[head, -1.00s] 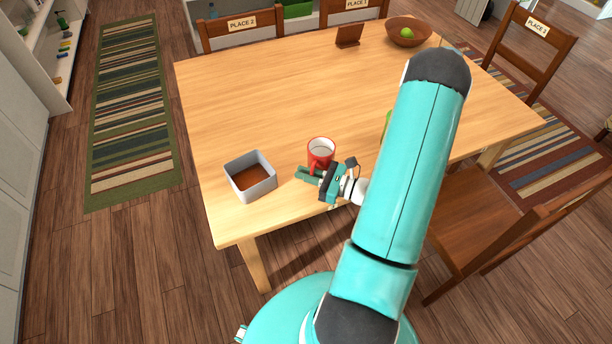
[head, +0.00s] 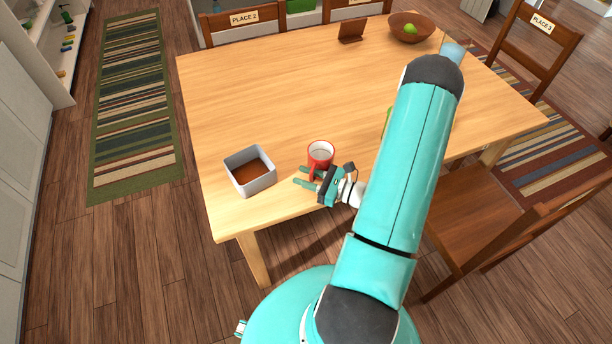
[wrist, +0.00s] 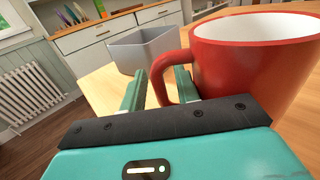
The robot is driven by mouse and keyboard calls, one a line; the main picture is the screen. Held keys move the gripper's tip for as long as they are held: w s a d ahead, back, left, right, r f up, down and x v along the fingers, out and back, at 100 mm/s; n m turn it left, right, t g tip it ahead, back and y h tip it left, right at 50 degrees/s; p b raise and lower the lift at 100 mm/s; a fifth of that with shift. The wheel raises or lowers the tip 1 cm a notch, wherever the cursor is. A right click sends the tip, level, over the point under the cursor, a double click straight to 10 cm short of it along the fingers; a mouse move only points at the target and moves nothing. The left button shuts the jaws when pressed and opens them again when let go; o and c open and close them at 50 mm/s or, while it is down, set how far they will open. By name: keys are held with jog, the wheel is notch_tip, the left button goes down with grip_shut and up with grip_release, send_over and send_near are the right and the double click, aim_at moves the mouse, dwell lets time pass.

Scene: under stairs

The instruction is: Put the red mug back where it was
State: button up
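The red mug (head: 321,155), white inside, stands upright on the wooden table (head: 270,85) near its front edge. My gripper (head: 302,177) is at the mug's near side, with its two fingers apart. In the wrist view the mug (wrist: 250,70) fills the right side. Its red handle reaches down between the fingers of my gripper (wrist: 158,90). A gap shows between the handle and the left finger.
A grey square box (head: 250,171) with a brown inside stands left of the mug. A green thing (head: 387,122) is mostly hidden behind my arm. A wooden bowl (head: 409,28) with green fruit and a small brown stand (head: 351,31) are at the far side. The table's middle is clear.

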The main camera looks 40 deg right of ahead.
jog(key=shift+r, duration=0.2)
jog(key=v, duration=1.2)
jog(key=w+a+r+n+g+y, duration=0.1)
jog(key=w+a+r+n+g, duration=0.3)
jog(key=a+r+n+g, duration=1.15)
jog(key=s+a+r+n+t+h, duration=0.2)
jog(key=a+r+n+h, duration=0.3)
jog(key=r+n, duration=0.2)
jog(key=s+a+r+n+t+h, duration=0.2)
jog(key=a+r+n+t+h, duration=0.1)
jog(key=a+r+n+h, duration=0.2)
notch_tip(320, 180, up, 4)
jog(key=shift+a+r+n, duration=0.15)
jog(key=shift+r+n, duration=0.1)
jog(key=shift+n, duration=1)
jog(key=shift+s, duration=0.15)
